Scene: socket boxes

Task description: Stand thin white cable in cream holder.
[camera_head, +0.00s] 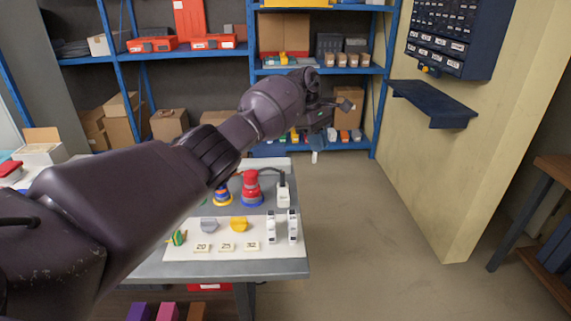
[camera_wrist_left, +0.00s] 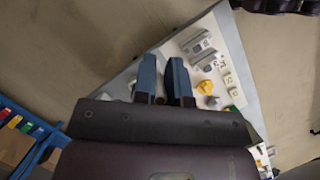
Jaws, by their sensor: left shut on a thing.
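My left gripper (camera_head: 318,122) is raised past the right side of the table, in front of the blue shelf. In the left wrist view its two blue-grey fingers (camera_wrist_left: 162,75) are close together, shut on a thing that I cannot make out. A small white piece (camera_head: 314,157) shows just below the gripper in the head view; I cannot tell if it is the cable. Two upright white blocks (camera_head: 271,228) (camera_head: 293,226) stand at the right of the cream board (camera_head: 180,252); which thing is the cream holder is unclear. My right gripper is not in view.
The board also carries a grey piece (camera_head: 209,225), a yellow piece (camera_head: 239,224), a green piece (camera_head: 177,238) and number tiles (camera_head: 226,247). Behind it stand a red stacked piece (camera_head: 251,188) and a white plug-like block (camera_head: 283,193). Floor right of the table is clear.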

